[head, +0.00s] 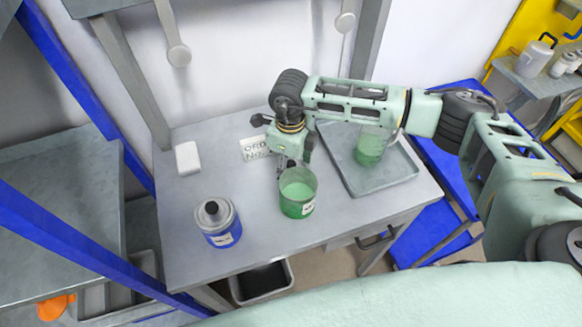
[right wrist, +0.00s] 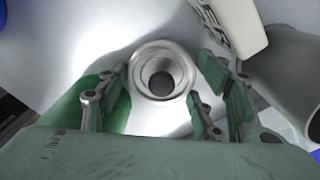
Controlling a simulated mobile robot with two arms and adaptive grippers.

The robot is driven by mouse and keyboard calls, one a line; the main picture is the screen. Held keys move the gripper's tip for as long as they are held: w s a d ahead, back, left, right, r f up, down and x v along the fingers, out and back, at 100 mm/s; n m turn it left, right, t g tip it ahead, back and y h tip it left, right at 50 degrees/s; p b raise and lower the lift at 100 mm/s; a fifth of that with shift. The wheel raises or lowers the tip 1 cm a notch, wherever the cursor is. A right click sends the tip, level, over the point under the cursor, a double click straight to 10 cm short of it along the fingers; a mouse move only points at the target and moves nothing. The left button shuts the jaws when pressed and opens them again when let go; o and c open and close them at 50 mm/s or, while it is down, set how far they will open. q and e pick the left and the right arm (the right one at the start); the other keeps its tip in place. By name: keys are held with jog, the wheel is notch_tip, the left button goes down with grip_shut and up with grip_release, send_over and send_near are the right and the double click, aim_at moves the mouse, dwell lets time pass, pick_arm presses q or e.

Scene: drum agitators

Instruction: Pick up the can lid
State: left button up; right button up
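In the right wrist view a round, silver, ring-shaped metal piece with a dark round centre (right wrist: 160,82), which looks like the can lid, lies between my finger pads. My right gripper (right wrist: 160,108) is open, with fingers on either side of it; I cannot tell whether they touch it. In the head view my right gripper (head: 291,161) points down just behind a green beaker (head: 297,195) and mostly hides this piece. A blue-and-grey can (head: 219,224) stands front left, with a grey top and dark knob. My left gripper is not in view.
The green beaker is very close to my right gripper. A sign (head: 254,149) stands behind it, to the left. A grey tray (head: 375,176) holding another green beaker (head: 370,148) is on the right. A white block (head: 187,157) lies back left. The table's left front is mostly clear.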

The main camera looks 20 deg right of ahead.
jog(key=c, duration=0.4)
jog(key=shift+o, duration=0.2)
jog(key=shift+r, duration=0.1)
